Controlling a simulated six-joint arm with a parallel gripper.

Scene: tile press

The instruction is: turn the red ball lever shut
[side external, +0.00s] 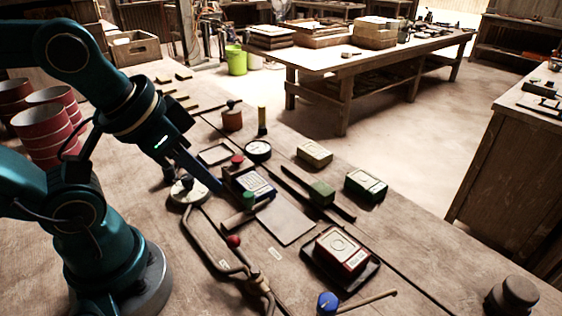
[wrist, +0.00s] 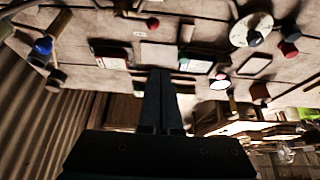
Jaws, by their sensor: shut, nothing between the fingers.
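The red ball (side external: 233,240) sits at the end of a lever beside a bent metal pipe (side external: 215,262) with a brass-coloured valve body (side external: 259,285), near the front of the bench. It appears to show in the wrist view too, as a small red ball (wrist: 153,23) near the top edge. My gripper (side external: 218,186) is shut and empty, its fingers angled down to the right. In the side view its tips are above and left of the red ball, apart from it. In the wrist view the shut fingers (wrist: 160,72) point up the picture, with a gap to the ball.
A press with a red knob (side external: 237,160) and green knob (side external: 248,200) stands close by my fingertips. A round gauge-like base (side external: 187,191) is left of them. A red tile block (side external: 341,250) on a dark tray and a blue knob (side external: 327,302) lie at the front right.

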